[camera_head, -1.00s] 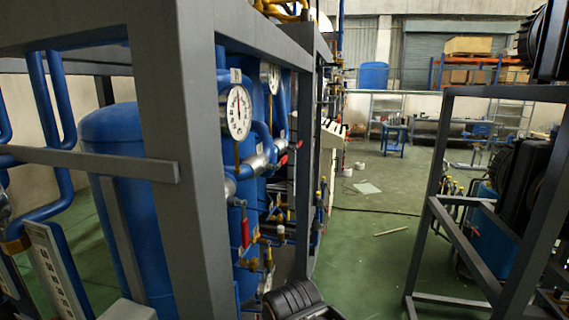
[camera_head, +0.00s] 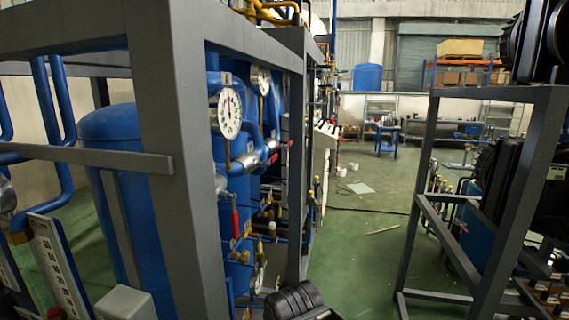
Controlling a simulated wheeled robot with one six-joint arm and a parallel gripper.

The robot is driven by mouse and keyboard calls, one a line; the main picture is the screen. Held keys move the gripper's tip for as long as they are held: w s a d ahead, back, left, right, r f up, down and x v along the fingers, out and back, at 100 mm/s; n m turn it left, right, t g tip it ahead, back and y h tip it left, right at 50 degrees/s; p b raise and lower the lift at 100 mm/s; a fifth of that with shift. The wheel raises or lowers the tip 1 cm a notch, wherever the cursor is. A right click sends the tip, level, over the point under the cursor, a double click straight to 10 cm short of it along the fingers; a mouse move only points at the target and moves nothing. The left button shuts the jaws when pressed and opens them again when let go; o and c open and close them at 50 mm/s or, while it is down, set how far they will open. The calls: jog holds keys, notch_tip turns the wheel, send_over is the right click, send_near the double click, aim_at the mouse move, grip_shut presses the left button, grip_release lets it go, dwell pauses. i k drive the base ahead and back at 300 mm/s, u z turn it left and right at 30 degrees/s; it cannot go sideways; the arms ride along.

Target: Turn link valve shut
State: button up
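The valves sit on blue pipework inside a grey steel frame, left of centre. A valve with a red handle (camera_head: 235,221) hangs upright below a white pressure gauge (camera_head: 229,113). A silver valve (camera_head: 271,148) with a small red tip is on the pipe to its right. Small brass valves (camera_head: 247,232) are lower down. I cannot tell which one is the link valve or whether it is open. A black ribbed part (camera_head: 293,300) at the bottom edge seems to be mine. My gripper's fingers do not show.
The thick grey frame post (camera_head: 180,160) stands close in front of the pipework. A blue tank (camera_head: 112,145) is to the left. A second grey frame (camera_head: 420,180) with black machinery is at right.

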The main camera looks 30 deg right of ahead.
aim_at(272, 159)
jog(key=u, duration=0.05)
jog(key=k, duration=1)
jog(key=z, duration=1)
jog(key=i, duration=1.5)
jog(key=u, duration=0.65)
jog(key=i, duration=0.55)
jog(key=u, duration=0.4)
